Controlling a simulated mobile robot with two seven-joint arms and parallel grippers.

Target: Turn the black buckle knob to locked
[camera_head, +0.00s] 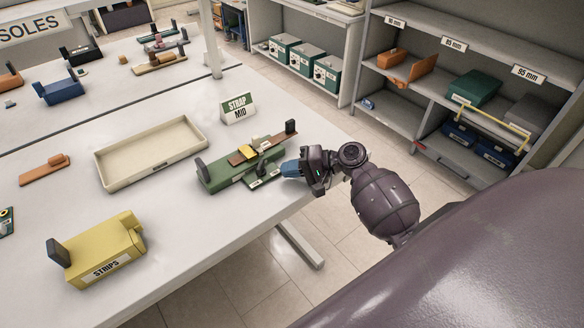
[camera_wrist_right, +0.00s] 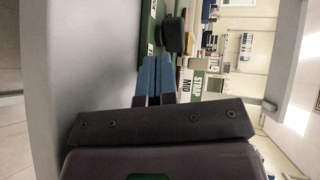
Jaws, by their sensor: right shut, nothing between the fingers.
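The green strap fixture (camera_head: 222,178) lies on the white table near its right edge. A small black part, which looks like the buckle knob (camera_head: 261,169), sits on the fixture's near right side. In the right wrist view the black knob (camera_wrist_right: 174,36) stands out from the green fixture, just beyond the fingertips. My right gripper (camera_head: 284,169) has its blue fingers (camera_wrist_right: 156,62) shut and empty, close beside the fixture. I cannot tell whether they touch the knob.
A "STRAP MID" sign (camera_head: 238,108) stands behind the fixture. An empty cream tray (camera_head: 118,178) is left of it. A yellow "STRIPS" block (camera_head: 104,250) and an orange piece (camera_head: 45,169) lie further left. Shelves (camera_head: 440,60) stand across the aisle.

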